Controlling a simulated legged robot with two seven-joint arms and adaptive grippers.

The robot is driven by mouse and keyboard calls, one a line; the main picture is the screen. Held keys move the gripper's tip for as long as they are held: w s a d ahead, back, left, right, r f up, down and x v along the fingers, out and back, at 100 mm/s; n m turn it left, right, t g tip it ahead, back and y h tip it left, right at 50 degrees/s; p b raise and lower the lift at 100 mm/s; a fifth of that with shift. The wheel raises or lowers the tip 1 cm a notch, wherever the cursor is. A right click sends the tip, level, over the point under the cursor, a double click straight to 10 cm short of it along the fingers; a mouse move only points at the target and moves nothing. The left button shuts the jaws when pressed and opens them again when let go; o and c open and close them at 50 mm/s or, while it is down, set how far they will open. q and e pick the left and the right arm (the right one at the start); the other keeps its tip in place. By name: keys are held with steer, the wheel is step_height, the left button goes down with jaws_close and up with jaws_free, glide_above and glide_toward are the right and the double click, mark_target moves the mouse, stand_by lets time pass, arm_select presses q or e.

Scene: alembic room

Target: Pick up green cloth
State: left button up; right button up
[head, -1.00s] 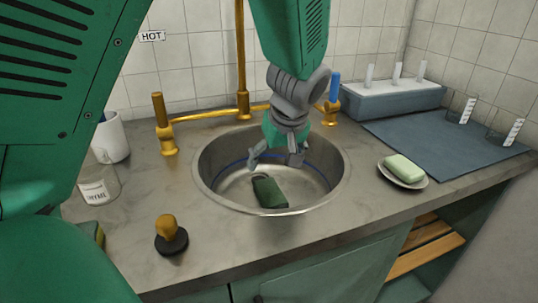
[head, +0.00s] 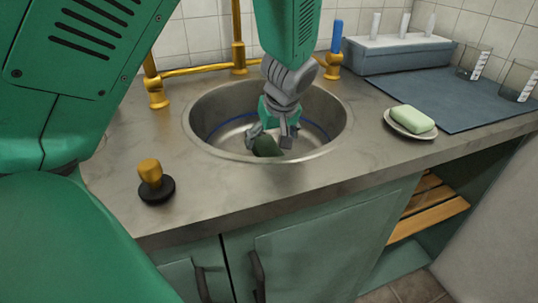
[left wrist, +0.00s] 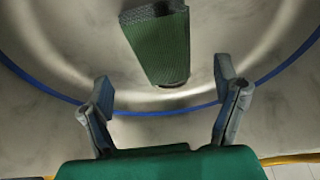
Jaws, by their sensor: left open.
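The green cloth (head: 267,147) is a dark green folded piece lying in the round metal sink (head: 338,139). In the left wrist view the cloth (left wrist: 160,48) shows a ribbed texture and lies beyond the fingertips, near the middle. My left gripper (head: 271,137) reaches down into the sink, just above and beside the cloth, and hides part of it in the head view. In the left wrist view the gripper's fingers (left wrist: 165,96) are spread wide with nothing between them. My right gripper is not in view.
Brass taps (head: 237,57) stand behind the sink. A black-based stamp with a yellow knob (head: 151,173) stands at the front left. A soap bar (head: 413,119) on a dish, a blue-grey mat (head: 460,94) and beakers (head: 474,62) are at the right.

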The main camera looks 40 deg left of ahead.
mark_target(269, 148)
arm_select(q)
steer(key=b+x, duration=0.2)
steer(key=x, duration=0.3)
steer(key=shift+a, duration=0.1)
steer(key=shift+a+f, duration=0.15)
steer(key=shift+f, duration=0.05)
steer(key=shift+r, duration=0.1)
steer(key=shift+c, duration=0.4)
steer(key=shift+d+r, duration=0.1)
steer(key=shift+d, duration=0.15)
steer(key=c, duration=1.2)
steer(key=shift+c, duration=0.2)
